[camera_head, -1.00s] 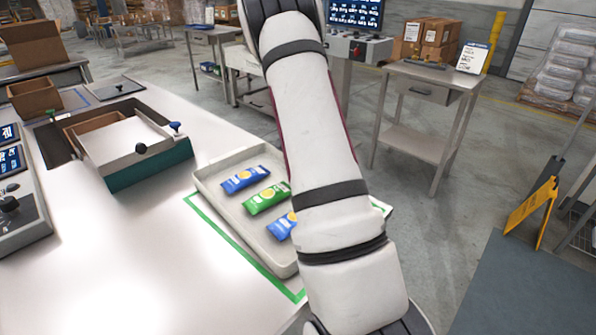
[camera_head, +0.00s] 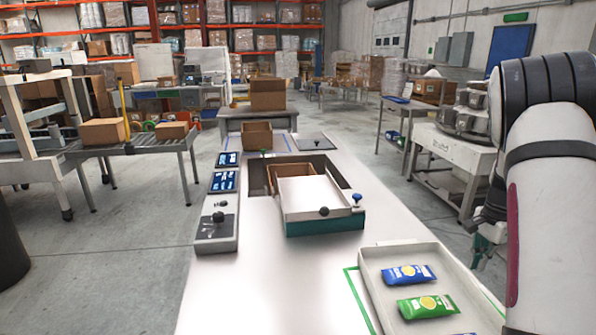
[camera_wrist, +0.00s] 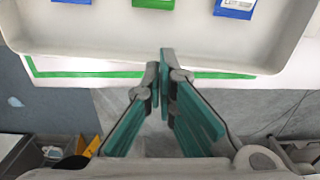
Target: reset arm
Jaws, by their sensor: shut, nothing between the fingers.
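My gripper (camera_wrist: 160,85) shows in the wrist view with its teal fingers together and nothing between them. It is over the near edge of a pale tray (camera_wrist: 150,45), whose far part holds blue and green packets.
A teal-based box with a white lid (camera_head: 315,197) stands mid-table. A control panel (camera_head: 216,225) lines the table's left edge, and an open brown carton (camera_head: 257,135) stands behind. A roller conveyor (camera_head: 130,143) with cartons is at left. Floor between conveyor and table is clear.

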